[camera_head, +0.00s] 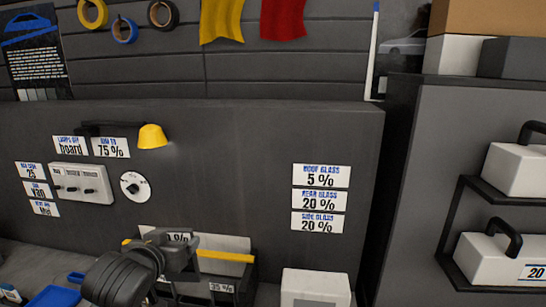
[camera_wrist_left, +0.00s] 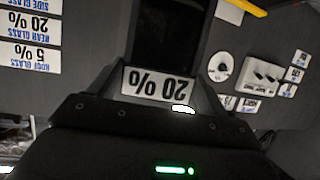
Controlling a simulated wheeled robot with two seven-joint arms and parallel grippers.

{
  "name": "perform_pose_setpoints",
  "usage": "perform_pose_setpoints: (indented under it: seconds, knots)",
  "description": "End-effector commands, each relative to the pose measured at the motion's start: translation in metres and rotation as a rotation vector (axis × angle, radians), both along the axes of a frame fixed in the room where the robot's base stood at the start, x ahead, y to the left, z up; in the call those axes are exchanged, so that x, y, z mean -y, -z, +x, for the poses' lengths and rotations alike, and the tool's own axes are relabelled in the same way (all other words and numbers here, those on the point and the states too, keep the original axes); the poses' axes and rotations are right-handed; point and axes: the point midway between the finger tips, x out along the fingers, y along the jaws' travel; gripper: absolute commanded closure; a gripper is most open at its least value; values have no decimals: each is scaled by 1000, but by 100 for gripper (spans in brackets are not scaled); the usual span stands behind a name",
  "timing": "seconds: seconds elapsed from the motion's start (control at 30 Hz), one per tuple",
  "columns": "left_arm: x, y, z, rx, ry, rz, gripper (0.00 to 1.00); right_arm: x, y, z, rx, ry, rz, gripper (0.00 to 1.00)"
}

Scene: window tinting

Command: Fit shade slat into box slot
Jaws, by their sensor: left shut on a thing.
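My left gripper (camera_head: 178,256) is shut on a dark shade slat (camera_wrist_left: 166,40) with a white "20 %" label. In the head view only part of that label (camera_head: 179,237) shows above the gripper. The slat stretches away between the fingers in the left wrist view. A dark box (camera_head: 245,284) with a "35 %" label (camera_head: 221,287) stands on the bench just beside and behind the gripper. The gripper and arm cover its left part. I cannot tell whether the slat touches the box or lies in a slot. My right gripper is not in view.
A yellow bar (camera_head: 227,256) crosses above the box. A white box (camera_head: 315,287) stands to the right. A panel behind holds a yellow lamp (camera_head: 152,136), a switch box (camera_head: 80,183), a dial (camera_head: 134,186) and glass labels (camera_head: 320,201). A rack with white cases (camera_head: 490,259) is far right.

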Motion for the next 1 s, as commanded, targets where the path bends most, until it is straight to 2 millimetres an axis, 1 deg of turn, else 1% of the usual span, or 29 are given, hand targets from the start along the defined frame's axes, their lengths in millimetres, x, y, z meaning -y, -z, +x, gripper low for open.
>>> perform_pose_setpoints:
  seconds: [0.03,0.2,0.5,0.6,0.77,1.0]
  knots:
    - [0,14,0,1,0,0,57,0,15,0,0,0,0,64]
    - [0,42,0,2,0,-1,57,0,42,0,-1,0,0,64]
    - [0,110,1,2,-1,-1,57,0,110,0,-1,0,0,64]
    - [-1,124,1,3,-1,-1,57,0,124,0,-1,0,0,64]
    - [-1,133,1,3,-1,-1,57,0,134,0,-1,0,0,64]
    - [0,133,1,2,-1,-3,57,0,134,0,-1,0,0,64]
